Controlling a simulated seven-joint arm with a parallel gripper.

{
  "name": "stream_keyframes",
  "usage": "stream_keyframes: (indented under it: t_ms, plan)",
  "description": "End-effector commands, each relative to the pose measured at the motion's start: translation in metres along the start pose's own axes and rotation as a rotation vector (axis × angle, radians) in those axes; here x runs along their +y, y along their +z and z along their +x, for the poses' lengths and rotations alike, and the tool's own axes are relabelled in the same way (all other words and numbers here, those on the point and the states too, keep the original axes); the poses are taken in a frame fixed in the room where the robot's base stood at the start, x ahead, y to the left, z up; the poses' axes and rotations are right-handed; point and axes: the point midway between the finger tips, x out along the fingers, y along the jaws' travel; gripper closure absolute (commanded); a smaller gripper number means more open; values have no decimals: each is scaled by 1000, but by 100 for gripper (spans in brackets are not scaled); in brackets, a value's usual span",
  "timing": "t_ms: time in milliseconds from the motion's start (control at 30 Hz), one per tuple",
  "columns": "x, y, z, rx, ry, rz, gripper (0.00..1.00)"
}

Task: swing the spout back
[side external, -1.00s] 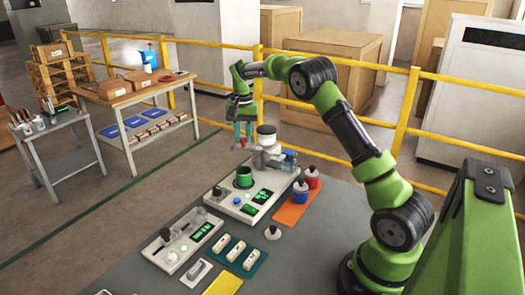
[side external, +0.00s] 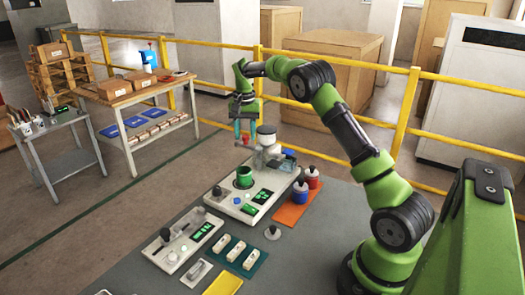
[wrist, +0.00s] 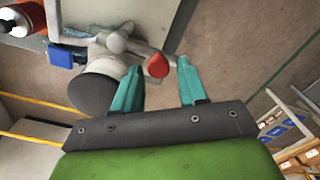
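The grey spout assembly (side external: 264,157) stands at the back of the white test panel, with a white cylinder (side external: 266,132) on top. In the wrist view the grey spout (wrist: 118,42) shows beside a dark round top (wrist: 93,92). A red knob (wrist: 157,66) at the spout's end lies between and slightly beyond my fingertips, with visible gaps on both sides. My gripper (side external: 245,134), with teal fingers, hangs upright over the spout's left end. Its fingers are apart in the wrist view (wrist: 160,72). Whether the knob's height matches the fingertips is hard to tell.
The white panel (side external: 231,201) holds a green cup (side external: 244,178) and a lit display. Red and blue jars (side external: 300,193) stand on an orange mat to the right. A smaller panel (side external: 182,247) sits nearer. A yellow railing (side external: 330,119) runs behind.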

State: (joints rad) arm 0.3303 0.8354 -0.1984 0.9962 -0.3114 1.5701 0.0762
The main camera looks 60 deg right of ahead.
Motion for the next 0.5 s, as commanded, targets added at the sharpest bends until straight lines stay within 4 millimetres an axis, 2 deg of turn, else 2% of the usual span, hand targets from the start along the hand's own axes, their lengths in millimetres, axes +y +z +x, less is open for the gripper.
stream_keyframes:
  t_ms: [267,500]
  plan:
    - [5,-1,-1,-6,9,13,49]
    - [5,-2,-20,-2,8,12,49]
